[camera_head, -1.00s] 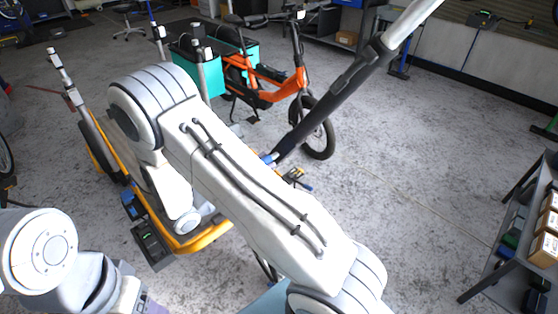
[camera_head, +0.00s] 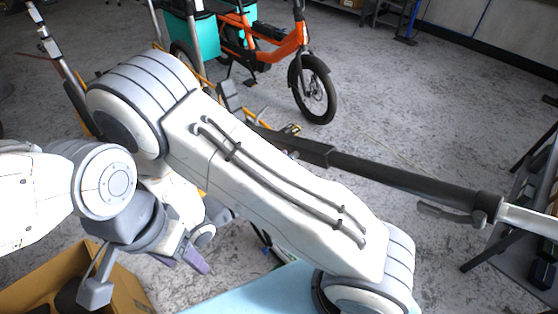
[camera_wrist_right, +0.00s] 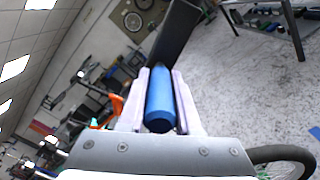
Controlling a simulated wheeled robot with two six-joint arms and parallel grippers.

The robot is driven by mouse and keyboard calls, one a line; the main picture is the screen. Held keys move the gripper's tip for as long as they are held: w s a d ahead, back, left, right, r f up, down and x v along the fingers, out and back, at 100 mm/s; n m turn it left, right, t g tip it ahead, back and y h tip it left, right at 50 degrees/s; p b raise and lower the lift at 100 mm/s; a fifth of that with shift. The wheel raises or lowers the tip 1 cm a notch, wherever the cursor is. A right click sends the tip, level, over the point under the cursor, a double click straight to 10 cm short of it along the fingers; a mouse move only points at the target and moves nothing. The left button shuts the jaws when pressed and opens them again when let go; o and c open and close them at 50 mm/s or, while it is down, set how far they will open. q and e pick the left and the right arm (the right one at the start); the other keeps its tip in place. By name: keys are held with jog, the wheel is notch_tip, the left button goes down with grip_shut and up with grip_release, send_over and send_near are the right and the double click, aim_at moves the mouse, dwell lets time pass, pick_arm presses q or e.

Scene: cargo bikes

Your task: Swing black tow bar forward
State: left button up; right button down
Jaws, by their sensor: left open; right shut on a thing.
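The black tow bar (camera_head: 400,178) runs across the right half of the head view, from behind my arm to a pale section at the right edge. A small lever hangs under its joint there. In the right wrist view, the bar (camera_wrist_right: 177,32) extends away beyond a blue grip (camera_wrist_right: 159,100). My right gripper (camera_wrist_right: 160,92) is shut on this grip, one finger on each side. In the head view, my arm hides the bar's near end. My left gripper (camera_head: 193,257) is open at lower left, apart from the bar, its fingers only partly clear.
An orange cargo bike (camera_head: 285,48) with teal panniers (camera_head: 198,36) stands behind the bar. A cardboard box (camera_head: 35,290) is at lower left. A dark shelf (camera_head: 533,200) stands at the right, near the bar's far part. Open concrete floor lies between bike and shelf.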

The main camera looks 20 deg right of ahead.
jog(key=shift+f, duration=0.15)
jog(key=c, duration=0.6)
grip_release()
